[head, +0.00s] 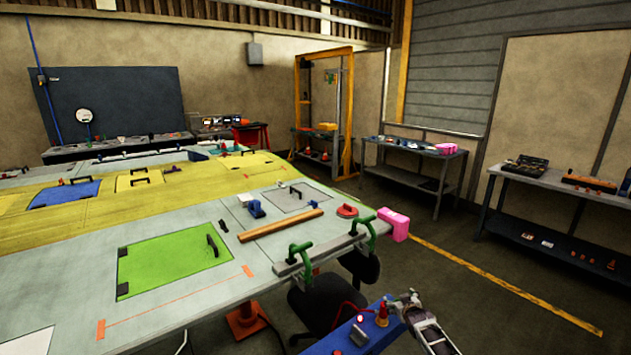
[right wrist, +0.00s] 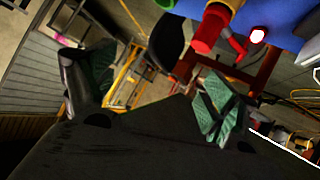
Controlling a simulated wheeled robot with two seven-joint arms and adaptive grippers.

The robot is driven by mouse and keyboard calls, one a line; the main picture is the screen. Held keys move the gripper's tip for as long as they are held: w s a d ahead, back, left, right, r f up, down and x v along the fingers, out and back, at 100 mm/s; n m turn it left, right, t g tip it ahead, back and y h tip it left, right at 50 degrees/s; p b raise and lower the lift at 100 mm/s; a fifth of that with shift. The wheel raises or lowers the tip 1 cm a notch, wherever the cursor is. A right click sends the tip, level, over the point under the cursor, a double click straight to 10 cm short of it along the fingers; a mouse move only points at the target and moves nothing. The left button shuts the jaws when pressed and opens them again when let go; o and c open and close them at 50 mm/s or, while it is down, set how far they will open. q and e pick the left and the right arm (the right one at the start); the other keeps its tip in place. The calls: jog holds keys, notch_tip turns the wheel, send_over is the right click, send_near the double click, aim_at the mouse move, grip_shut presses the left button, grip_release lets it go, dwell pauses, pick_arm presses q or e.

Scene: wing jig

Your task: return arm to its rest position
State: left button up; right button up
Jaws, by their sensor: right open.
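My right gripper (head: 402,300) is at the lower right of the head view, beside the blue work surface (head: 338,341) and right of the wing jig table. In the right wrist view its two green-padded fingers (right wrist: 155,92) stand wide apart with nothing between them. My left gripper is not in the head view.
A red and yellow object (head: 382,313) stands on the blue surface close to my right gripper. A black chair (head: 330,300) stands by the wing panel (head: 190,310), whose edge carries green clamps (head: 301,258) and a pink block (head: 394,224). Open floor lies to the right.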

jog(key=s+a+f+g, duration=0.2)
jog(key=s+f+g, duration=0.1)
jog(key=s+f, duration=1.35)
jog(key=s+a+f+g, duration=0.2)
jog(key=s+f+g, duration=0.1)
jog(key=s+f, duration=1.35)
jog(key=s+f+g, duration=0.1)
jog(key=s+f, duration=0.3)
jog(key=s, duration=1)
jog(key=s+a+f+g, duration=0.1)
jog(key=s+f, duration=0.3)
jog(key=s, duration=1)
jog(key=s+a+f+g+b, duration=0.1)
jog(key=s+f+g, duration=0.2)
jog(key=s, duration=1.2)
jog(key=shift+a+f+m+y, duration=0.25)
jog(key=shift+f+m+y, duration=0.05)
jog(key=shift+f, duration=0.2)
